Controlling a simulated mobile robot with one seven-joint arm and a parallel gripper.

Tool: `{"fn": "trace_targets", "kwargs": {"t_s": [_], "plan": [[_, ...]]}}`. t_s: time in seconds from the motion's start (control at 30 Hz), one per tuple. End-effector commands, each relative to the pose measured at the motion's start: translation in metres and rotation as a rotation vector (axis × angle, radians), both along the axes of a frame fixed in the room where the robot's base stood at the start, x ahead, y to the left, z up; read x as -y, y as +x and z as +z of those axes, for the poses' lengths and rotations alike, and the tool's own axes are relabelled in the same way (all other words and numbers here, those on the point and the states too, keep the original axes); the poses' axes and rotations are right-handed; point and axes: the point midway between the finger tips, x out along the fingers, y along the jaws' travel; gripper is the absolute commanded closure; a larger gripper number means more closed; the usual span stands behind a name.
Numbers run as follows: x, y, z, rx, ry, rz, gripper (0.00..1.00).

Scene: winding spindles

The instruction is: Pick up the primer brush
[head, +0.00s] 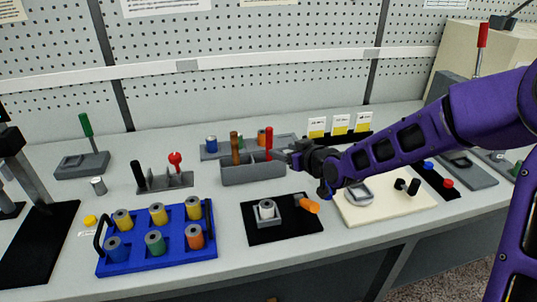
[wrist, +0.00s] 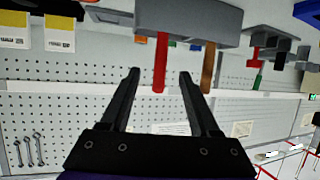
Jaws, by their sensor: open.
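A grey holder box (head: 255,175) stands mid-table with upright handles in it; no label shows which is the primer brush. A red handle (head: 269,140) rises at its right end and a brown handle (head: 235,150) at its left. My gripper (head: 283,156) is just right of the red handle, reaching in from the right. In the wrist view, where the scene appears upside down, my gripper (wrist: 160,75) is open. The red handle (wrist: 160,62) lies in line with the gap between its fingers. The brown handle (wrist: 208,68) is beside the right finger. The brush heads are hidden in the box (wrist: 190,20).
A blue tray (head: 160,262) of coloured spools is at front left. A black mat (head: 270,238) with a grey block and an orange-handled tool lies in front. A second rack (head: 176,180) stands left of the box. Label cards (head: 340,125) stand behind my arm.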

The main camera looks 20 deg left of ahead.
Motion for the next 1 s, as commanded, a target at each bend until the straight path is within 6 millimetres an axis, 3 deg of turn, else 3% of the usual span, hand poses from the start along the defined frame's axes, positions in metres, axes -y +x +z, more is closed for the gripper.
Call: {"fn": "trace_targets", "kwargs": {"t_s": [0.2,0.53,0.8,1.0], "plan": [[-0.033,0.03,-0.019,-0.003,0.002,0.001,0.38],[-0.052,0.049,-0.028,-0.002,0.002,-0.002,0.38],[-0.08,0.072,-0.04,-0.002,0.002,-0.002,0.38],[-0.084,0.078,-0.043,-0.001,0.001,-0.003,0.38]]}}
